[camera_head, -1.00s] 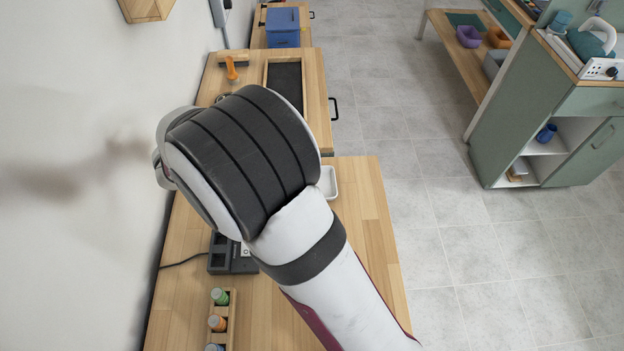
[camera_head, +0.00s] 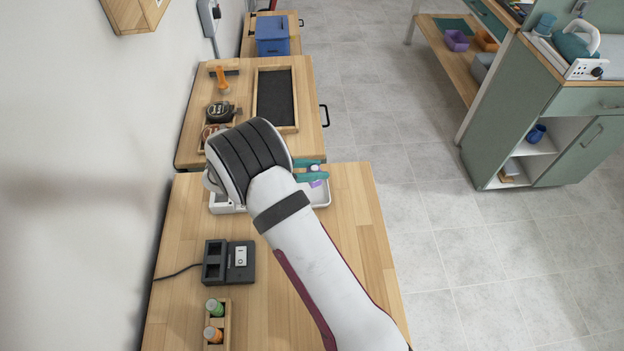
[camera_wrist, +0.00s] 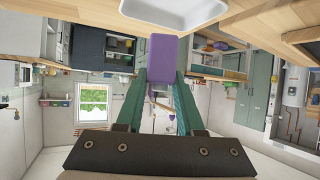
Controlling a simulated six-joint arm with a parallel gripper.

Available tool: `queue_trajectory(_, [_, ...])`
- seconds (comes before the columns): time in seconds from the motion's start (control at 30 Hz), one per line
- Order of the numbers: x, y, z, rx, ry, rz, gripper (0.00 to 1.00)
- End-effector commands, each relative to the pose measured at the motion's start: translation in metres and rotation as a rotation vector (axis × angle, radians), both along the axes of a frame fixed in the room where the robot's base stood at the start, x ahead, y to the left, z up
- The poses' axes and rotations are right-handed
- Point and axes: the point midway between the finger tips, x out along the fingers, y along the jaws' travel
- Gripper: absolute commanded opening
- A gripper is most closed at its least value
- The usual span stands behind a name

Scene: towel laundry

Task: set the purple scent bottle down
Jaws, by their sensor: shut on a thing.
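The purple scent bottle shows in the wrist view (camera_wrist: 162,50) between the tips of my gripper's teal fingers (camera_wrist: 161,82). My gripper is shut on it. In the head view the teal fingers (camera_head: 311,171) show right of my wrist, with a bit of the purple bottle (camera_head: 316,183) below them. They appear over the right part of a white tray (camera_head: 322,197). The tray also shows at the top of the wrist view (camera_wrist: 172,24). My arm hides the tray's middle. I cannot tell whether the bottle touches the tray.
A black device with a switch (camera_head: 228,262) and a wooden rack (camera_head: 226,328) with green- and orange-capped bottles stand on the near table. A farther table holds a tape measure (camera_head: 220,112) and a dark-lined tray (camera_head: 297,95). The near table's right side is clear.

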Motion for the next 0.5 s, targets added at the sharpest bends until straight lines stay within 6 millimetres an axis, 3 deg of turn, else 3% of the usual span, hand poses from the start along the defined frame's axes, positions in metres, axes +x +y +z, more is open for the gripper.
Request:
queue_trajectory(0.23, [0.002, 0.004, -0.041, -0.002, 0.002, 0.001, 0.0])
queue_trajectory(0.5, [0.002, 0.004, -0.043, 0.0, 0.0, 0.001, 0.0])
